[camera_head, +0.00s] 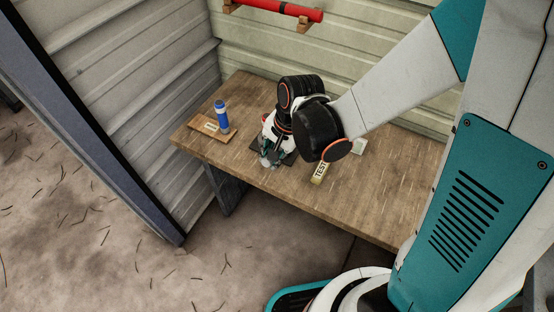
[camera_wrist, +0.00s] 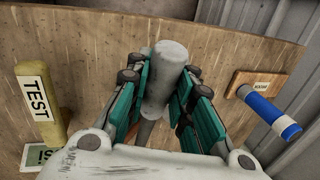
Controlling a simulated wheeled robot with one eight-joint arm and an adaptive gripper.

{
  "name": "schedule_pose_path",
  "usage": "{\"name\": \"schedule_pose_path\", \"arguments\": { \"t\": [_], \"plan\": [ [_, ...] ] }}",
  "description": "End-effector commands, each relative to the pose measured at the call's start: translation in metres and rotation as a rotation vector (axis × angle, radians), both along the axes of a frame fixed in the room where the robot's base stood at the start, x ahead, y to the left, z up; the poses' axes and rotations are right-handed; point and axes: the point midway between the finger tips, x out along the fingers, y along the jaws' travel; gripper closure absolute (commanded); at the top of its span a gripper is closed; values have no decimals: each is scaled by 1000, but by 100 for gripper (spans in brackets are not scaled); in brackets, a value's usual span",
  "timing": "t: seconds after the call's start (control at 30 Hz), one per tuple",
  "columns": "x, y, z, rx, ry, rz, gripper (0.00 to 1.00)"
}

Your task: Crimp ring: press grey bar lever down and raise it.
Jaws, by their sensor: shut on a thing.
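The grey bar lever (camera_wrist: 161,72) shows in the wrist view as a thick rounded grey bar with a thinner shaft below it. My gripper (camera_wrist: 160,92) has its teal-padded fingers on both sides of the bar and is shut on it. In the head view my gripper (camera_head: 270,161) is low over the table, above a dark base plate (camera_head: 289,158). My wrist and fingers hide most of the lever and its mount there. I cannot tell how far the lever is tilted. The crimp ring cannot be made out.
The wooden table (camera_head: 385,195) has free room at right. Ribbed walls stand behind.

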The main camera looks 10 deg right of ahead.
Motion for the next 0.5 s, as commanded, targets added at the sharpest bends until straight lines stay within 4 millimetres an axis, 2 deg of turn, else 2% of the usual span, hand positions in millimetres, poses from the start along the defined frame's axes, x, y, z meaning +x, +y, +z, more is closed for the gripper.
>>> {"name": "schedule_pose_path", "arguments": {
  "t": [0.03, 0.2, 0.5],
  "plan": [
    [-1, 2, -8, -19, -23, 5, 100],
    [-1, 3, -21, -73, -93, 4, 100],
    [-2, 3, -29, -119, -150, 1, 100]
  ]
}}
